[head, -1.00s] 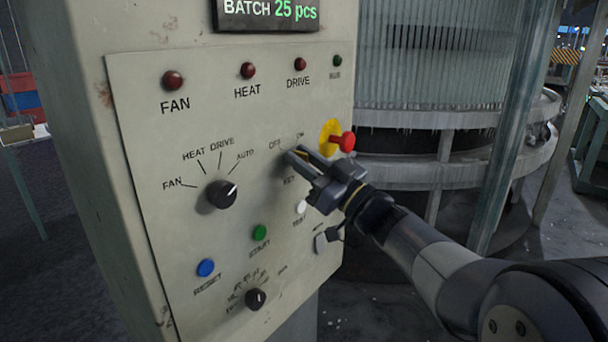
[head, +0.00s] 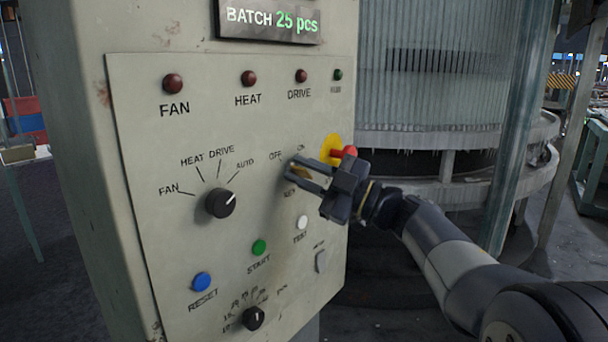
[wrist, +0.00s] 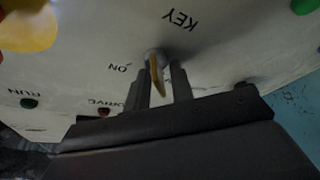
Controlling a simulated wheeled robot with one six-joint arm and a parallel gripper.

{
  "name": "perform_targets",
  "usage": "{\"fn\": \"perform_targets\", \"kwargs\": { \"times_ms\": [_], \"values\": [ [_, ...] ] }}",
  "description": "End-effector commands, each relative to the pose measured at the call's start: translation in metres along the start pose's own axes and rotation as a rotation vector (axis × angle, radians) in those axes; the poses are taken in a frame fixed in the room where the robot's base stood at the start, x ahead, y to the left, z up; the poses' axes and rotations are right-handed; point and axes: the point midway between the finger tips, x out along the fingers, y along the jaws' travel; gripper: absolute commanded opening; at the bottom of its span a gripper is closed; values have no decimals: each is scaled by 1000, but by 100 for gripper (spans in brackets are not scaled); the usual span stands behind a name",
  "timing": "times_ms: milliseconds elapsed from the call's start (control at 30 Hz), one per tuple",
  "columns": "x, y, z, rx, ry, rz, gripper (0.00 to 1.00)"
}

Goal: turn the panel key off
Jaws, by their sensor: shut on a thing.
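The panel key is a small brass-coloured piece in a round lock on the grey panel (head: 150,120). In the wrist view the key (wrist: 158,76) stands between the two dark fingers of my gripper (wrist: 163,88), below the upside-down KEY label. ON is printed to the left of it there. In the head view my gripper (head: 292,168) reaches the panel from the right and is shut on the key, whose brass shows only slightly between the fingers. OFF and ON are printed above it. I cannot tell which mark the key points to.
A red stop button (head: 345,153) on a yellow disc (head: 329,150) sits close behind my gripper, partly covered by it. A black selector knob (head: 220,203) is to the left. The white TEST button (head: 302,222) and green START button (head: 259,247) are below.

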Motion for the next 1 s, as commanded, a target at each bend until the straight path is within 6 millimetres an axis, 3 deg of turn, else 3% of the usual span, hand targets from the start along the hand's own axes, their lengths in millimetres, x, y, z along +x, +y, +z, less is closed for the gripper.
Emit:
{"fn": "perform_targets", "kwargs": {
  "times_ms": [533,567,600,867,1000],
  "values": [
    [0,-1,1,-22,-2,-12,0],
    [0,-1,1,-22,-2,-11,24],
    [0,-1,1,-21,-2,-12,27],
    [-2,0,0,-22,-1,-10,27],
    [-14,0,1,-23,-3,-8,27]
  ]
}}
